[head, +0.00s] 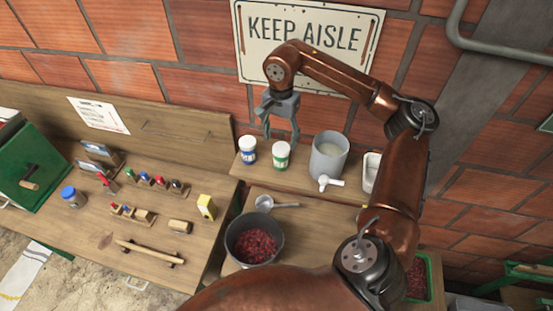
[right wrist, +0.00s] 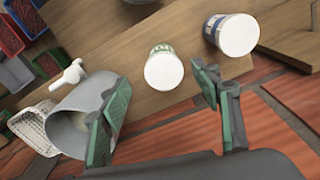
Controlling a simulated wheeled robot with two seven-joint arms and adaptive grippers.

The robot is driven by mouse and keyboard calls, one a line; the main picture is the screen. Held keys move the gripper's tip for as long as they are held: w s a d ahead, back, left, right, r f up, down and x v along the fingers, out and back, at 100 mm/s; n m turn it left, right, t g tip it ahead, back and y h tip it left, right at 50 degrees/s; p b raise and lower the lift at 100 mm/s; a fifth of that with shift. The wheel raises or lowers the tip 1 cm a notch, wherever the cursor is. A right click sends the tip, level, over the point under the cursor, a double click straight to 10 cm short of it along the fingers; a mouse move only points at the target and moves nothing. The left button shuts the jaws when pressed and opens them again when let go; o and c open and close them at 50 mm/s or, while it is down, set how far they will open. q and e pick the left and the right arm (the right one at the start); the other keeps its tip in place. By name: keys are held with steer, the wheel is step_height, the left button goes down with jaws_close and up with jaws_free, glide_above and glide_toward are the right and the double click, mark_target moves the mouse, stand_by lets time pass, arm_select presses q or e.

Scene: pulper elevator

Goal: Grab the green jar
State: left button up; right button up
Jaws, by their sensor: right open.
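The green jar (head: 282,155) is a small white jar with a green label and white lid, standing upright on the raised wooden shelf. My right gripper (head: 281,137) is open and empty, with its fingers pointing down just above and behind the jar. In the right wrist view the green jar (right wrist: 164,70) shows lid-first, between and beyond the two spread fingers (right wrist: 160,95), apart from them. My left gripper is not in view.
A blue-labelled jar (head: 247,151) stands close on the left of the green jar. A grey cylinder with a white spout (head: 328,157) stands close on its right. A pot of red berries (head: 254,239) and a ladle (head: 265,202) are in front. The brick wall (head: 210,88) is behind.

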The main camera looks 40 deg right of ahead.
mark_target(280, 150)
steer(key=f+b, duration=0.1)
steer(key=f, duration=0.1)
steer(key=f+b, duration=0.1)
steer(key=shift+w+f+b, duration=0.35)
steer(key=shift+s+f+b, duration=0.15)
steer(key=shift+f+b, duration=0.4)
steer(key=shift+b, duration=0.05)
steer(key=shift+f, duration=0.6)
steer(key=shift+d+f+p, duration=0.15)
steer(key=shift+f+p, duration=0.15)
steer(key=shift+f, duration=0.3)
steer(key=shift+d+f+p, duration=0.15)
steer(key=shift+f+p, duration=0.15)
steer(key=shift+f, duration=0.3)
steer(key=f, duration=0.1)
steer(key=f+p, duration=0.1)
steer(key=f, duration=0.1)
steer(key=shift+w+d+f, duration=0.2)
steer(key=shift+d+f, duration=0.05)
steer(key=shift+d, duration=0.05)
steer(key=shift+f, duration=0.4)
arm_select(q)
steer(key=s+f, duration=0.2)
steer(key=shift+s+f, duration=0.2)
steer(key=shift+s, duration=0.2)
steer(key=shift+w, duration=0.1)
arm_select(e)
steer(key=c, duration=1.3)
